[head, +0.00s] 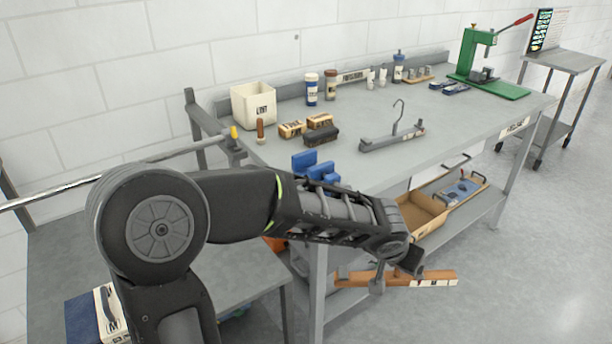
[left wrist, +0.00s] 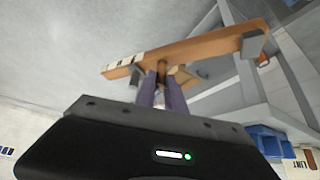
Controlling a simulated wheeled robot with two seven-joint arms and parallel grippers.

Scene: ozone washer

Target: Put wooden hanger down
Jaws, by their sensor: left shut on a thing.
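A wooden hanger (head: 436,278) with a pale label on its bar is in front of the grey workbench, below the level of its top. My left gripper (head: 394,273) is shut on it near the middle of the bar. In the left wrist view the wooden hanger (left wrist: 205,45) lies across the fingers of my left gripper (left wrist: 162,80), with a grey block at one end. Its hook is not clear. My right gripper is not in view.
A grey hanger (head: 393,138) stands on the workbench (head: 445,120). A white bin (head: 253,104), brushes (head: 320,128), bottles and a green press (head: 480,65) are also there. The front right of the top is clear. A cardboard tray (head: 425,213) sits on the lower shelf.

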